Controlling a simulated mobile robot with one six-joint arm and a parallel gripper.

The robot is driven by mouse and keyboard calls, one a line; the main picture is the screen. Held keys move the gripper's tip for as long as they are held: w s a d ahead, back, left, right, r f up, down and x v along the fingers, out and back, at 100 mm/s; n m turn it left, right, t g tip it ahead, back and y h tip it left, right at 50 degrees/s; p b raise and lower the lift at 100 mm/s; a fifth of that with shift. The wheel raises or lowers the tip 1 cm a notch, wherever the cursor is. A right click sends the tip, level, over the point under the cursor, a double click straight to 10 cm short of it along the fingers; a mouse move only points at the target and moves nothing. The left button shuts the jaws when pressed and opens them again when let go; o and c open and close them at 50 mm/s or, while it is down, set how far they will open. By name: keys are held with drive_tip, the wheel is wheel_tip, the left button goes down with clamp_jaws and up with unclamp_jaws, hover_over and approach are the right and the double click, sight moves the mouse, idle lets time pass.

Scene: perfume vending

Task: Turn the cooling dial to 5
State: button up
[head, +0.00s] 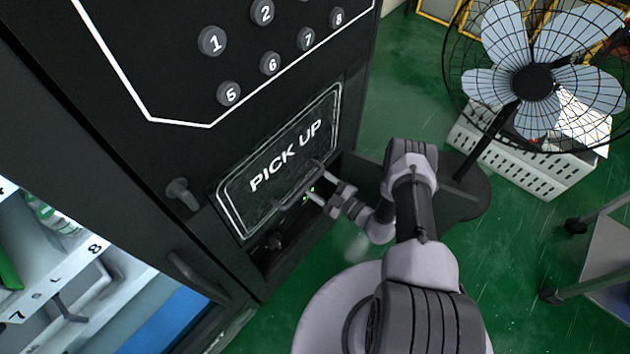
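No dial with a readable scale shows. A grey knob (183,193) sticks out of the black vending machine's front, left of the PICK UP panel. A small dark knob-like part (273,241) sits below that panel in shadow; I cannot tell whether either is the cooling dial.
The PICK UP panel (251,178) has a white outline. Numbered buttons (229,93) sit above it. A door handle (197,276) and a lit compartment (60,265) are at left. A fan (533,82), white crate (540,172) and cart (608,265) stand at right on green floor.

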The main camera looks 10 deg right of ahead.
drive_tip(key=p+v, duration=0.3)
drive_tip(key=v, duration=1.4)
drive_tip(key=shift+s+p, duration=0.15)
drive_tip(key=shift+p, duration=0.15)
drive_tip(key=shift+d, duration=0.15)
